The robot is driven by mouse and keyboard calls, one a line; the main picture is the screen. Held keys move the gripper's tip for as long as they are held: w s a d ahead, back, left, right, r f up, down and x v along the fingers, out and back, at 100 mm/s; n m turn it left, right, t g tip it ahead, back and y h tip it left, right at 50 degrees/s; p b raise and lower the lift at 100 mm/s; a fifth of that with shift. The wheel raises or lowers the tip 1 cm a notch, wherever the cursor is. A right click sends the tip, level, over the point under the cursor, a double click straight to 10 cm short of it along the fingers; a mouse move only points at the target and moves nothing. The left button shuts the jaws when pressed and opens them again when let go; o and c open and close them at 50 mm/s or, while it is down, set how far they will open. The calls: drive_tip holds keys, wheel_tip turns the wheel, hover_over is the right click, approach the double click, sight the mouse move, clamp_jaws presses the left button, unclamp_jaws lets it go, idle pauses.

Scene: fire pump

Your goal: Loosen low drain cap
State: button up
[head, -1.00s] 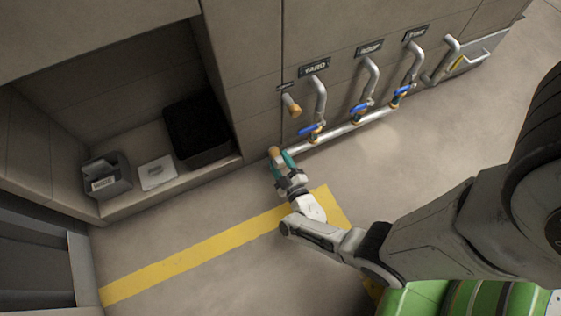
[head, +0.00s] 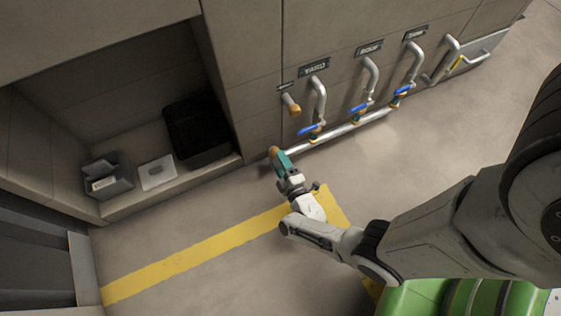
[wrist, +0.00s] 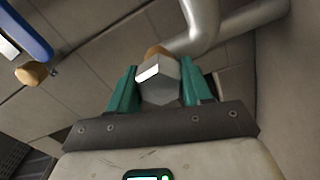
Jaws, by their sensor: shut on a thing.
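The low drain cap (wrist: 160,84) is a grey hexagon with a brass-coloured part behind it, in the middle of the wrist view. In the head view its brass part (head: 273,152) shows at the near left end of the low pipe (head: 325,135), close to the floor. My gripper (wrist: 160,88) has a teal finger on each side of the hexagon and is shut on it. In the head view my gripper (head: 283,160) is at the pipe's end, partly covering the cap. I cannot tell whether the cap has turned.
Several valves with blue handles (head: 311,129) and upright pipes stand along the wall to the right. A brass-ended fitting (head: 291,104) sticks out above. A recess at left holds a black bin (head: 197,131) and a grey caddy (head: 107,178). The floor by the yellow line (head: 200,253) is clear.

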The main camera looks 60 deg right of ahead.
drive_tip(key=shift+s+f, duration=0.2)
drive_tip(key=o, duration=1)
drive_tip(key=shift+w+r, duration=0.1)
drive_tip(key=shift+r, duration=0.05)
drive_tip(key=shift+o, duration=0.2)
drive_tip(key=p+v, duration=0.2)
drive_tip(key=v, duration=0.9)
drive_tip(key=shift+w, duration=0.15)
